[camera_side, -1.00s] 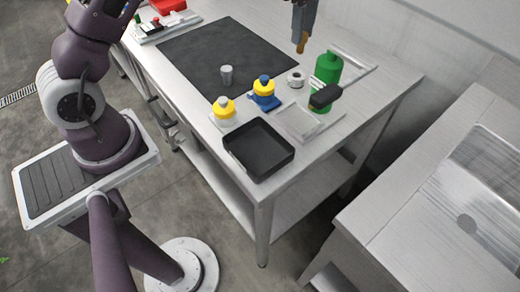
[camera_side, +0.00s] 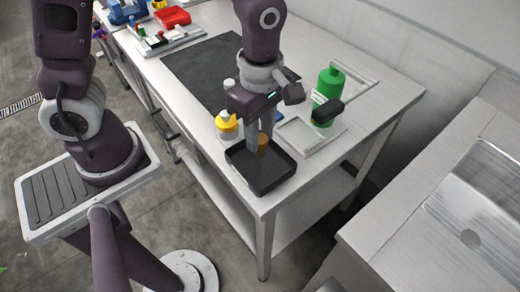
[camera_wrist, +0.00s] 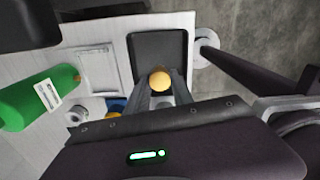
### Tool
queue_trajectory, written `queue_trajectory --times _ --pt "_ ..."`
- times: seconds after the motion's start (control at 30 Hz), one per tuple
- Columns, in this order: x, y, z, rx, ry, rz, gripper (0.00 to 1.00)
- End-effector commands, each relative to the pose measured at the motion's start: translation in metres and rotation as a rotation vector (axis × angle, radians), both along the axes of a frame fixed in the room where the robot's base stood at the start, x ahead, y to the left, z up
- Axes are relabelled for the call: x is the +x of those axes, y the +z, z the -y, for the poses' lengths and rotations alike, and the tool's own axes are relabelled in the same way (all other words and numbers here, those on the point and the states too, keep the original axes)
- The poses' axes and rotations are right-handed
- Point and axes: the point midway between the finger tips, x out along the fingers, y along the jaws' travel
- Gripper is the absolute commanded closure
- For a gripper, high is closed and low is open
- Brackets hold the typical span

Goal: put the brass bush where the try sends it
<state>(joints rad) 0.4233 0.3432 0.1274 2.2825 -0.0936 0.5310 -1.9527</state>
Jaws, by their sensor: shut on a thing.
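My gripper (camera_side: 261,139) is shut on the brass bush (camera_side: 263,146), an orange-gold piece between its fingertips. The bush is over the black tray (camera_side: 270,184) at the table's front corner, low and near its back wall. I cannot tell whether it touches the tray floor. In the wrist view, the round end of the bush (camera_wrist: 160,80) shows at the fingertips of my gripper (camera_wrist: 162,88), with the black tray (camera_wrist: 158,48) behind it. A pale ring-shaped piece (camera_wrist: 75,115) shows left of the gripper; my arm hides it in the side view.
A yellow-topped pot (camera_side: 227,126) stands close left of the tray. A grey cylinder (camera_side: 229,85) is on the dark mat (camera_side: 200,68). A red container (camera_side: 172,16) is at the back.

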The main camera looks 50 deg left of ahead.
Motion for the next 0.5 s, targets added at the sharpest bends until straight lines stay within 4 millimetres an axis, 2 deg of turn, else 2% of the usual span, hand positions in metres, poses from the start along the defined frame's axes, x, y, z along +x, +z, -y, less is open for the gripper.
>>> queue_trajectory --times 0.1,0.2,0.5 --pt "-0.001 -0.024 -0.001 0.002 0.000 -0.006 1.00" --pt "0.000 -0.039 0.000 0.000 -0.001 -0.003 1.00" --pt "0.000 -0.043 0.000 0.000 -0.001 0.000 1.00"
